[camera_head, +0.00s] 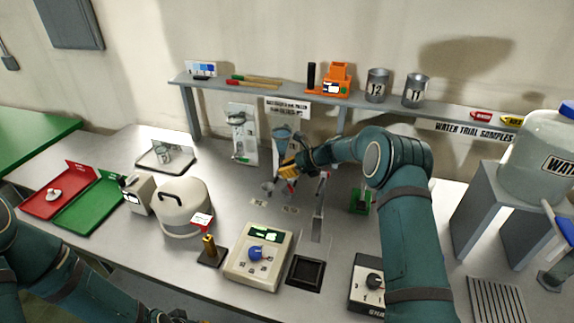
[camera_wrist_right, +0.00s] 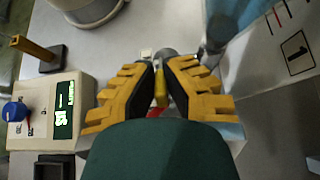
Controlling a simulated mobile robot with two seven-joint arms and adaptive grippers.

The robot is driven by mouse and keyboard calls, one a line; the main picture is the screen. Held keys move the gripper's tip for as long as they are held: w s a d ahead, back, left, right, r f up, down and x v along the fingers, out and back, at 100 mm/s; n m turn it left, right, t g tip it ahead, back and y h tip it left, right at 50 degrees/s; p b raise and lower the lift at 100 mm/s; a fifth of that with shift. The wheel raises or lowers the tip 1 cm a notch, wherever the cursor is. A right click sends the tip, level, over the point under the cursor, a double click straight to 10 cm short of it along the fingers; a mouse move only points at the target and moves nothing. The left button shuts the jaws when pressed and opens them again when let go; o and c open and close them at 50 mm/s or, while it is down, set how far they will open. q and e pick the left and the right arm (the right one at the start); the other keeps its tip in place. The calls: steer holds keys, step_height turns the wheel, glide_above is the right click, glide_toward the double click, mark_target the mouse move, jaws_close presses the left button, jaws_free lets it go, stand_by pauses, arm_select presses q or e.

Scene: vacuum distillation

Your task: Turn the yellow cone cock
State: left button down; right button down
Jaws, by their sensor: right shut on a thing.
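The yellow cone cock (camera_wrist_right: 161,88) shows in the right wrist view as a small yellow piece between my fingertips, with a bit of red below it. My right gripper (camera_wrist_right: 161,84) is shut on it, one black-padded yellow finger on each side. In the head view my right gripper (camera_head: 284,172) is at the blue-grey glass vessel (camera_head: 283,140) mounted on a panel against the wall; the fingers hide the cock there. My left arm (camera_head: 75,275) lies at the lower left, and its fingers are not seen.
A shelf (camera_head: 300,97) runs above the panels. A white pot (camera_head: 183,208), a meter with a blue knob (camera_head: 257,255) and a brass post (camera_head: 209,247) stand on the bench in front. A green stand (camera_head: 360,201) is close beside my right arm.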

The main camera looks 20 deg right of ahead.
steer(key=shift+a, duration=0.1)
stand_by(0.3)
steer(key=c, duration=1)
jaws_free()
steer(key=shift+c, duration=0.2)
steer(key=v, duration=1.2)
